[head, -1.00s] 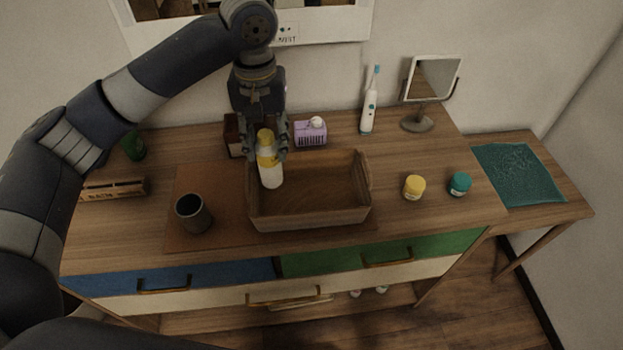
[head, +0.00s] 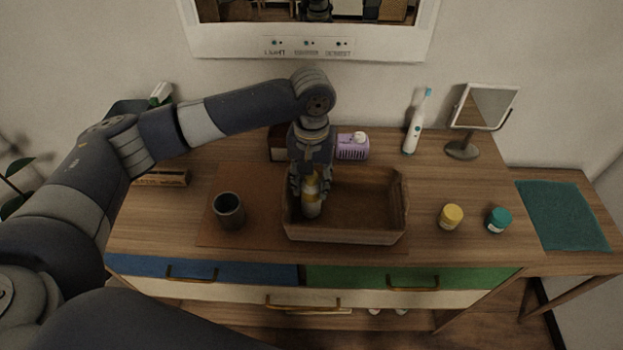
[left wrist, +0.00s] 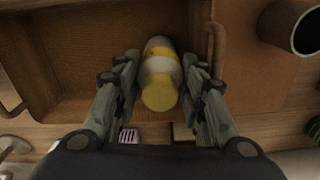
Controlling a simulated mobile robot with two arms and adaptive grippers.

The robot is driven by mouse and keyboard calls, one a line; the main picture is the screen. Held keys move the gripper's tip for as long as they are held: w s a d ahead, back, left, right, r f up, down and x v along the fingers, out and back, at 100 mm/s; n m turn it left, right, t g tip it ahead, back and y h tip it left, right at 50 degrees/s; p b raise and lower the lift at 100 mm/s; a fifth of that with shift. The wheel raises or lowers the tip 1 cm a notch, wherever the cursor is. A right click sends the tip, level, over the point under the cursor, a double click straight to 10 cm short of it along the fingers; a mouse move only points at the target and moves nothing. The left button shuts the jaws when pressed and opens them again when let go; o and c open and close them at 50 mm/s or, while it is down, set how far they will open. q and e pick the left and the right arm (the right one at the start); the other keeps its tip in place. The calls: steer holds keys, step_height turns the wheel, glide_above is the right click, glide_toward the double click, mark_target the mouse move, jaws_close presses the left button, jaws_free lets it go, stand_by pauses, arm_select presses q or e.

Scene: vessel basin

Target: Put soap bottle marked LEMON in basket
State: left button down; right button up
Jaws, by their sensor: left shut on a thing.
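The soap bottle (head: 311,204) is white with yellow parts; I cannot read its marking. My left gripper (head: 310,188) is shut on it and holds it upright within the left end of the wooden basket (head: 345,238). In the left wrist view the bottle (left wrist: 160,75) stands between the two fingers of the gripper (left wrist: 160,95), with its yellow cap towards the camera. The basket (left wrist: 75,110) lies below and around it. I cannot tell whether the bottle touches the basket floor. My right gripper is not in view.
A dark cup (head: 229,211) stands left of the basket. A purple container (head: 352,150) and an electric toothbrush (head: 414,125) stand behind. A yellow jar (head: 451,217) and a teal jar (head: 498,221) are to the right, with a mirror (head: 485,108) farther back. The basket's right half is empty.

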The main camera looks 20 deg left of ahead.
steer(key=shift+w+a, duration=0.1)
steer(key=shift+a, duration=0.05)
arm_select(q)
steer(key=c, duration=1.3)
jaws_free()
steer(key=shift+f, duration=0.15)
step_height(320, 180, up, 11)
steer(key=shift+r+b, duration=0.1)
steer(key=shift+b, duration=0.9)
steer(key=shift+r, duration=0.6)
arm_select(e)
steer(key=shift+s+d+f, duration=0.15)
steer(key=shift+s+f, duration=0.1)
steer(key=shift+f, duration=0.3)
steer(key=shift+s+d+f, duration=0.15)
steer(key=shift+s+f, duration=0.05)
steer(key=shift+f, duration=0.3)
